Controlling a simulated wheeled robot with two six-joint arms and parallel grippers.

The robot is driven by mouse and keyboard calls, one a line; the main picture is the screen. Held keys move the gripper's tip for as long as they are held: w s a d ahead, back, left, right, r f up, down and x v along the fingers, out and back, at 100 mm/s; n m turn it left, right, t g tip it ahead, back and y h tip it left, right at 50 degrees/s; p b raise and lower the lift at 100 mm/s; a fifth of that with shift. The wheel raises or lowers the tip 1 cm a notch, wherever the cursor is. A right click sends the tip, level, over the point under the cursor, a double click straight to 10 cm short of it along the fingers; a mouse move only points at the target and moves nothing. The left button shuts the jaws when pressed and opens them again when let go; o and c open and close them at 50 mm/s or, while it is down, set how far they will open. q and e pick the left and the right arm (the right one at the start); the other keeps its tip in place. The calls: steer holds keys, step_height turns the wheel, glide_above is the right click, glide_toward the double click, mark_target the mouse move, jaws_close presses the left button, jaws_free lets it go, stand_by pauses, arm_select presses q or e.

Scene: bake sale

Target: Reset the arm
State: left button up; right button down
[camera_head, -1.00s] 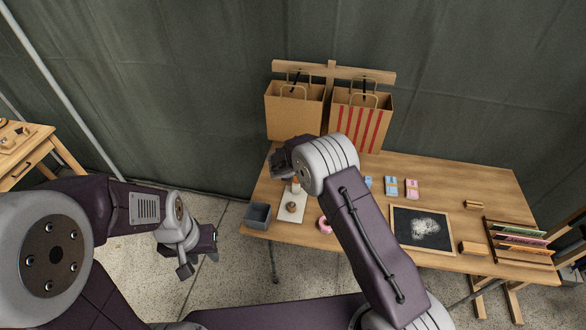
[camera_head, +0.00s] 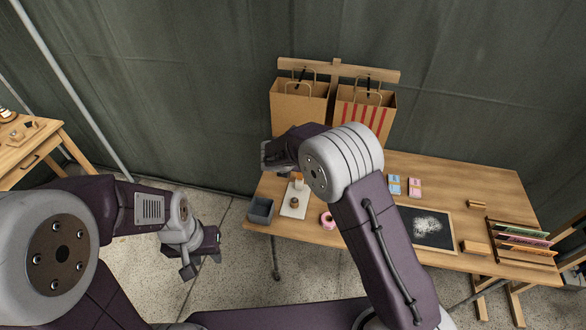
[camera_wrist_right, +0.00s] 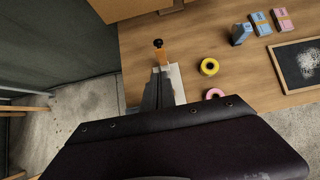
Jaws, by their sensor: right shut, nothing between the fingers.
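My right arm reaches over the table (camera_head: 470,185) in the head view, its wrist at the table's left part. The right gripper's fingers show in the right wrist view (camera_wrist_right: 159,88), together and empty, above a white board (camera_wrist_right: 178,82). An orange-brown object with a black knob (camera_wrist_right: 159,44) stands just beyond the fingertips; I cannot tell whether they are apart from it. In the head view the right fingers are mostly hidden. My left gripper (camera_head: 203,261) hangs over the floor left of the table, its fingers apart, with nothing seen between them.
Two paper bags (camera_head: 298,108) (camera_head: 352,122) hang behind the table. A grey bin (camera_head: 261,211), pink roll (camera_head: 328,220), yellow roll (camera_wrist_right: 209,66), small blue and pink packs (camera_head: 414,187), a chalkboard (camera_head: 428,224) and a rack (camera_head: 520,243) are on it. Another wooden table (camera_head: 30,145) stands left.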

steer(key=d+r+m, duration=0.2)
steer(key=d+r, duration=0.4)
steer(key=s+d+m+g+h, duration=0.1)
steer(key=s+d+m+g, duration=0.1)
steer(key=s+d+m, duration=0.7)
arm_select(q)
steer(key=shift+s+f, duration=0.1)
steer(key=shift+s, duration=0.1)
arm_select(e)
steer(key=s+a+f+m+g+y, duration=0.1)
steer(key=s+f+m+g, duration=0.1)
steer(key=s+m, duration=0.8)
steer(key=s+a+f+m+g+y, duration=0.1)
steer(key=s+f+m+g+y, duration=0.1)
steer(key=s+m, duration=0.8)
steer(key=shift+s+a+f+m+y, duration=0.2)
steer(key=shift+s+f+m+y, duration=0.1)
steer(key=shift+f+m, duration=0.6)
arm_select(q)
steer(key=shift+s, duration=0.2)
arm_select(e)
steer(key=shift+s+r, duration=0.1)
